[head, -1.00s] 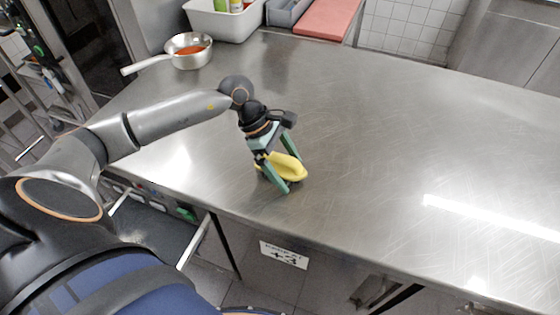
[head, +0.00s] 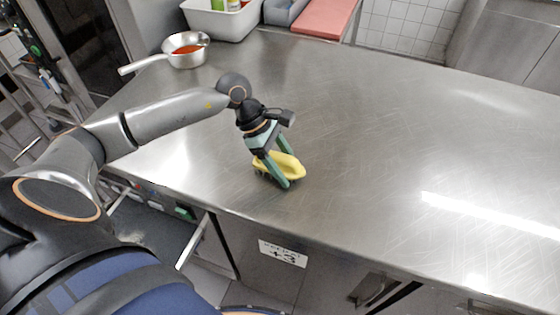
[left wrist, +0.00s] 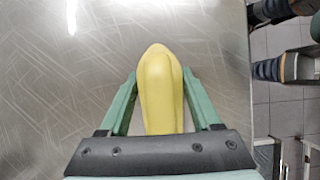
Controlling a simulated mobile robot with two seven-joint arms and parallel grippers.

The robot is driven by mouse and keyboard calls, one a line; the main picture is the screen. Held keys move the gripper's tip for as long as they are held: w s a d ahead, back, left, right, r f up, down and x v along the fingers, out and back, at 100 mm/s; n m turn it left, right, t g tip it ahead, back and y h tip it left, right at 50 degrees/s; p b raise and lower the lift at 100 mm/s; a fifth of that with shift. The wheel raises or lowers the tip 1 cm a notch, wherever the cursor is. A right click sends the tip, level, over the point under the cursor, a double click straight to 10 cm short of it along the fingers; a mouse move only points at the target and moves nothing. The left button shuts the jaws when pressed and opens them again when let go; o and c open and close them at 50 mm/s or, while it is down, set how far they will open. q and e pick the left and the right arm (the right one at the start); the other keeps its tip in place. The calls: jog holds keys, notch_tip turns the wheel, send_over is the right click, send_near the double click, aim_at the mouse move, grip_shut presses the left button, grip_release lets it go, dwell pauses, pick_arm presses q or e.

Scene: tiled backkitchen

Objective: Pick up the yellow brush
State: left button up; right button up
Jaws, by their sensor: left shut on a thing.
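The yellow brush (head: 293,166) is at the steel table's (head: 360,150) near-left part, between the green fingers of my left gripper (head: 287,170). The left wrist view shows the yellow brush (left wrist: 160,90) pointing away from the gripper, with one finger of my left gripper (left wrist: 160,100) on each side of it. My left gripper is shut on the brush. The brush is on or just above the table top; I cannot tell which. Its underside is mostly hidden. My right gripper is not in view.
A saucepan (head: 186,62) with orange-red contents stands at the back left. Behind it are a white bin (head: 225,27) with bottles and a red board (head: 325,18). The table's middle and right are clear. The near edge is close to the brush.

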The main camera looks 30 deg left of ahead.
aim_at(285, 156)
pick_arm(q)
jog(key=shift+r, duration=0.15)
jog(key=shift+r, duration=0.3)
notch_tip(285, 156, up, 2)
jog(key=shift+w+r+b, duration=0.1)
jog(key=shift+b, duration=0.5)
jog(key=s+r+b, duration=0.5)
jog(key=s+r, duration=0.5)
jog(key=s, duration=0.4)
jog(key=shift+s, duration=0.1)
